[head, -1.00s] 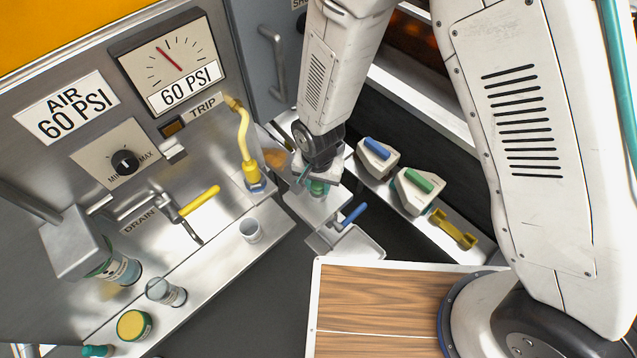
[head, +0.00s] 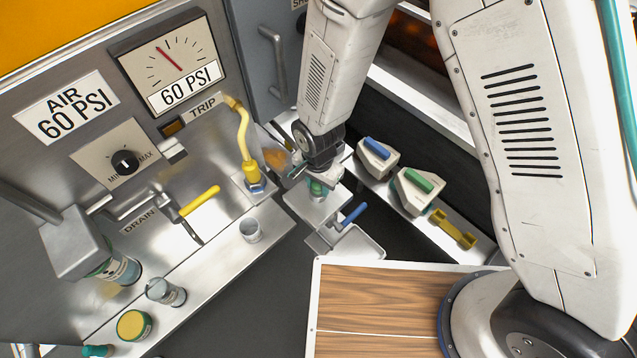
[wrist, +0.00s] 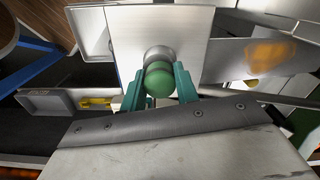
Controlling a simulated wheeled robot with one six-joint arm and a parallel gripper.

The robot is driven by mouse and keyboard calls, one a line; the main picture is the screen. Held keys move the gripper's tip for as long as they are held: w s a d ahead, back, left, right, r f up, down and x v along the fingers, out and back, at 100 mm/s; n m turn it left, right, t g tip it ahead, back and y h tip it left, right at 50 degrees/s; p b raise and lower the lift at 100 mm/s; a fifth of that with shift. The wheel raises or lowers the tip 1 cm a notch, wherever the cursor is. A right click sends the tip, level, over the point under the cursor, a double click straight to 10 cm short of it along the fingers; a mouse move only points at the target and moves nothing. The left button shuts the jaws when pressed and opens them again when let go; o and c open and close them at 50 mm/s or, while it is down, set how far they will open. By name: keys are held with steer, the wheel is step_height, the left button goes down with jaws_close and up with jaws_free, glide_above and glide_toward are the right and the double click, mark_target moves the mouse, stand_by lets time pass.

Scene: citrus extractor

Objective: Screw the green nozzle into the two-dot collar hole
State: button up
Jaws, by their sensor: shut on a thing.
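The green nozzle (wrist: 158,82) shows in the wrist view as a rounded green end between the teal fingers of my gripper (wrist: 158,88). My gripper is shut on it. The nozzle sits against a grey round collar (wrist: 157,53) on a square metal plate (wrist: 190,25). In the head view my gripper (head: 316,186) points down over the same metal block (head: 312,208), with green showing between its fingers. I cannot tell how deep the nozzle sits in the hole. No dot marks are readable.
A blue lever (head: 352,214) and a metal tray (head: 355,243) stand just in front of the block. A yellow hose (head: 243,135) rises to its left. Blue-handled (head: 377,148) and green-handled (head: 419,181) parts and a yellow piece (head: 453,230) lie on the right ledge.

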steer(key=shift+m, duration=0.9)
steer(key=shift+m, duration=0.8)
steer(key=shift+m, duration=0.9)
steer(key=o, duration=0.5)
steer(key=shift+s+f, duration=0.1)
steer(key=shift+d, duration=0.1)
